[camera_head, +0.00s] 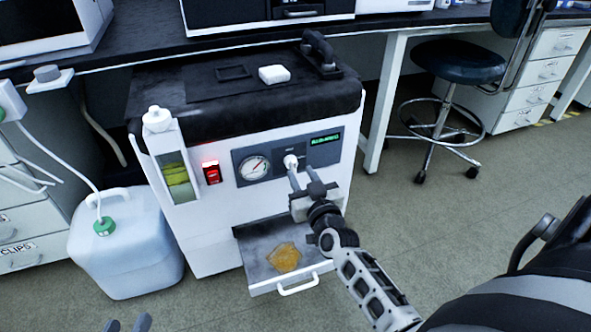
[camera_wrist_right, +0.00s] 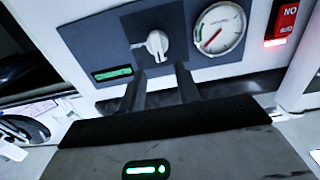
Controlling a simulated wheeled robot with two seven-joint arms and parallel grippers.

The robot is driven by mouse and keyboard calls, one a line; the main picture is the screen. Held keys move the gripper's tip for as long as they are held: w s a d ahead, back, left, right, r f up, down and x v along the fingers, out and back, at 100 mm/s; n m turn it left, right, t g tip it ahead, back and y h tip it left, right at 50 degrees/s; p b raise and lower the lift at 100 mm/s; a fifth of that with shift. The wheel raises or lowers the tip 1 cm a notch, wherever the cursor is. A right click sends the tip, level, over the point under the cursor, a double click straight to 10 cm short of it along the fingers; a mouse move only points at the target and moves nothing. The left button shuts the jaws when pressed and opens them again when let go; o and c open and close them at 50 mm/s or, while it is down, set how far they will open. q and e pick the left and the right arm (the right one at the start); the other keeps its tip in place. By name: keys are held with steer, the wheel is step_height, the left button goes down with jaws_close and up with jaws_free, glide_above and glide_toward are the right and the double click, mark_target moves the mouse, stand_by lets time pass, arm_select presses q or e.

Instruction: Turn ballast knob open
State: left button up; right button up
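The ballast knob (camera_head: 290,161) is a small white knob on the dark panel of the white pump cabinet (camera_head: 215,235). It also shows in the right wrist view (camera_wrist_right: 157,45), with its pointer tilted slightly from upright. My right gripper (camera_head: 301,174) is in front of the panel, just below the knob. In the right wrist view its two fingers (camera_wrist_right: 161,78) are apart, with nothing between them, and their tips end short of the knob.
A round gauge (camera_head: 254,167), a lit red switch (camera_head: 211,173) and a green display (camera_head: 325,139) flank the knob. An open tray (camera_head: 270,250) with an amber stain juts out below. A plastic jug (camera_head: 125,250) stands left. Floor at right is clear around a stool (camera_head: 455,62).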

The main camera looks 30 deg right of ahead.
mark_target(295, 163)
steer(key=b+x, duration=0.1)
steer(key=x, duration=0.4)
